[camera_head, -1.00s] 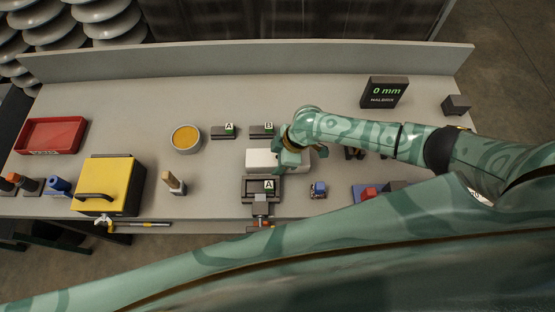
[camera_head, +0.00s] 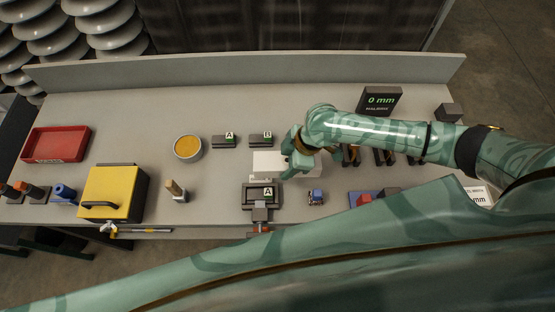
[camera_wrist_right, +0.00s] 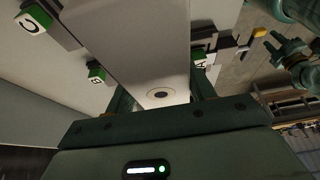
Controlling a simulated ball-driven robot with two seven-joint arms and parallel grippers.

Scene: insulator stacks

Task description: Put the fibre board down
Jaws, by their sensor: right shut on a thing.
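The fibre board (camera_head: 268,161) is a pale flat plate over the middle of the bench, behind the vice-like fixture marked A (camera_head: 262,196). My right gripper (camera_head: 296,161) is shut on the board's right part. In the right wrist view the board (camera_wrist_right: 140,50) runs away from the jaws and has a dark round hole near them. I cannot tell whether it touches the bench beneath.
A blue item (camera_head: 316,197) sits at right front. A round dish (camera_head: 188,147), yellow box (camera_head: 110,193) and red tray (camera_head: 57,144) stand left. A 0 mm display (camera_head: 380,101) stands back right.

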